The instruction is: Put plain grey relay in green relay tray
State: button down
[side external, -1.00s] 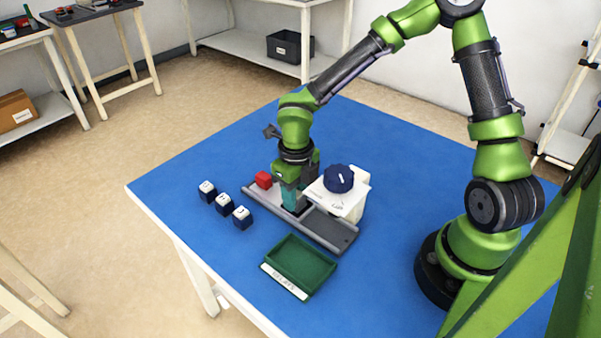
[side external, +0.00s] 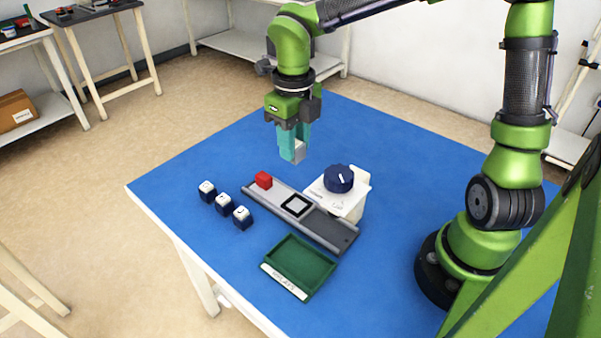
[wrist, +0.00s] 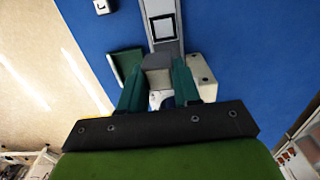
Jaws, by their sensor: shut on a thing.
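My gripper (side external: 294,153) is shut on a plain grey relay (side external: 299,149), raised in the air above the feeder track. In the wrist view the grey relay (wrist: 156,62) sits between the two teal fingers of my gripper (wrist: 158,75). The green relay tray (side external: 300,264) lies on the blue table at the front, with a white label on its near edge. Its inside looks empty. Part of the tray (wrist: 126,66) shows in the wrist view, left of the relay.
Several dark blue, white-topped blocks (side external: 223,203) stand at left.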

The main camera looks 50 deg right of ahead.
send_near(289, 256)
jog(key=shift+s+f, duration=0.1)
jog(key=shift+f, duration=2.85)
jog(key=c, duration=1)
grip_release()
notch_tip(289, 256, up, 12)
jog(key=shift+r, duration=0.1)
